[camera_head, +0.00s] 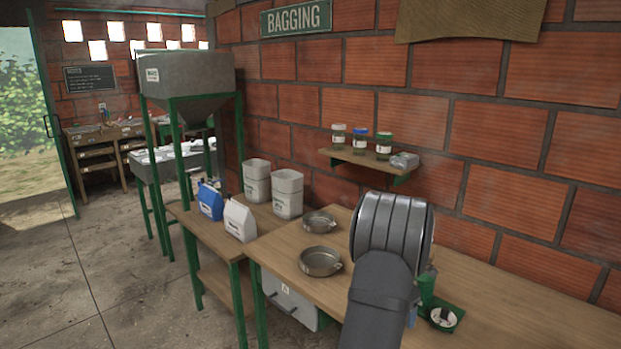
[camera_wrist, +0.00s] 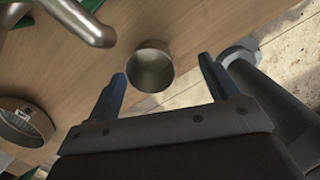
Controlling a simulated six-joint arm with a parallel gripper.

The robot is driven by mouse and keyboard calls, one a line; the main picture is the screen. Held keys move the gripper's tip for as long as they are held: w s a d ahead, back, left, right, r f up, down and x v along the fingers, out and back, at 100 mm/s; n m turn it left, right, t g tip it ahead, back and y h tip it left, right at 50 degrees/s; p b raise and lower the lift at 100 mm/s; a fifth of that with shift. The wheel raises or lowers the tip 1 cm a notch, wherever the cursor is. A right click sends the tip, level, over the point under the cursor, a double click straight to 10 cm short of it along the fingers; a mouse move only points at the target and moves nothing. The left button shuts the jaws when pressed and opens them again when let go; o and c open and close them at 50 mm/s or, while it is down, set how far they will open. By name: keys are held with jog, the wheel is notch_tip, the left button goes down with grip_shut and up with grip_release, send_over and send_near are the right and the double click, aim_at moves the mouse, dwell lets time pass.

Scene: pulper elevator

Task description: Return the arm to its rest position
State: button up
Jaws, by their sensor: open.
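My gripper (camera_wrist: 162,68) shows in the wrist view with its two dark blue-grey fingers spread wide apart. Nothing is held between them. A round metal cup (camera_wrist: 150,58) on the wooden table lies beyond and between the fingertips, with a gap to both fingers. In the head view my dark grey arm reaches over the table at centre right. It hides most of what is behind it, and I cannot make out the gripper clearly there.
The wooden table (camera_head: 530,312) holds two metal pans, one nearer (camera_head: 320,262) and one farther (camera_head: 318,222). A wall shelf (camera_head: 370,163) with jars hangs behind. The table's right side looks clear.

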jog(key=s+d+r, duration=0.6)
jog(key=s, duration=0.2)
jog(key=s+d+m, duration=0.4)
jog(key=s+d, duration=1.4)
jog(key=d, duration=0.2)
jog(key=w+a+f, duration=0.1)
jog(key=w+f, duration=0.4)
jog(key=w, duration=0.2)
jog(key=shift+w+g, duration=0.15)
jog(key=shift+g, duration=0.15)
jog(key=shift+f, duration=0.1)
